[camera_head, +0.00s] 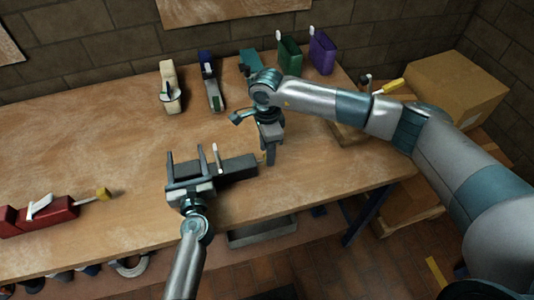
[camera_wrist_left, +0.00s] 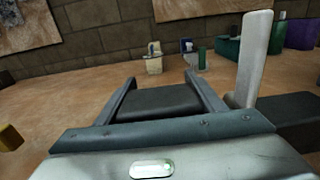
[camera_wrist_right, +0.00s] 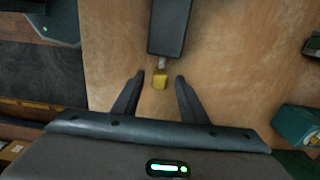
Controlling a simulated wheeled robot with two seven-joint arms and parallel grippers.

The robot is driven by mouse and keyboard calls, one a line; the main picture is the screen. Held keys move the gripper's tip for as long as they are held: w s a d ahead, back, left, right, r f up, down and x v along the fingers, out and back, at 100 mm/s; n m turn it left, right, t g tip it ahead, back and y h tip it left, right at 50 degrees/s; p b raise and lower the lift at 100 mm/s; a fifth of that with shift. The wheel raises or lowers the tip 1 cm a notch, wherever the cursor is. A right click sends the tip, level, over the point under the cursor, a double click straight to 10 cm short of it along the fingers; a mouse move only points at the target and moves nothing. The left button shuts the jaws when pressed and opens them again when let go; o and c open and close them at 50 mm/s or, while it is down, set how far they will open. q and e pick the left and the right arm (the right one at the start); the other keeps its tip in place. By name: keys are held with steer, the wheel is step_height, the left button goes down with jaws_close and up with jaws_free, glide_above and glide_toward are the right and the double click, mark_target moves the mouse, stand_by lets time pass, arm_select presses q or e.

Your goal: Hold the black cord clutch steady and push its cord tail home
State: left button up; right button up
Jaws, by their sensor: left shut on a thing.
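The black cord clutch (camera_head: 238,169) lies on the wooden bench near its front edge, with a white lever (camera_head: 217,158) standing up from it. My left gripper (camera_head: 185,165) is shut on the clutch's left end; the dark body (camera_wrist_left: 157,102) shows between its fingers in the left wrist view. My right gripper (camera_head: 269,152) is at the clutch's right end. In the right wrist view, the clutch (camera_wrist_right: 170,27) points toward me, and its short cord tail ends in a yellow tip (camera_wrist_right: 160,79). The open right fingers (camera_wrist_right: 155,95) stand either side of this tip, with gaps. The head view hides the tip.
A red clutch (camera_head: 55,212) with a yellow-tipped tail lies at the left. Cream (camera_head: 169,88), blue (camera_head: 211,82), green (camera_head: 289,53) and purple (camera_head: 322,52) units stand along the back. A cardboard box (camera_head: 450,85) is at the right. The bench middle is clear.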

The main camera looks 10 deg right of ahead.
step_height(320, 180, up, 10)
steer(key=shift+f, duration=0.2)
stand_by(0.4)
arm_select(q)
steer(key=o, duration=1.4)
steer(key=shift+o, duration=0.2)
steer(key=shift+s, duration=0.15)
steer(key=s, duration=0.4)
steer(key=s+d, duration=0.1)
steer(key=s, duration=0.2)
steer(key=s+d, duration=0.1)
steer(key=s, duration=0.3)
steer(key=shift+s, duration=0.3)
steer(key=shift+s, duration=0.1)
arm_select(e)
steer(key=shift+s+f, duration=0.1)
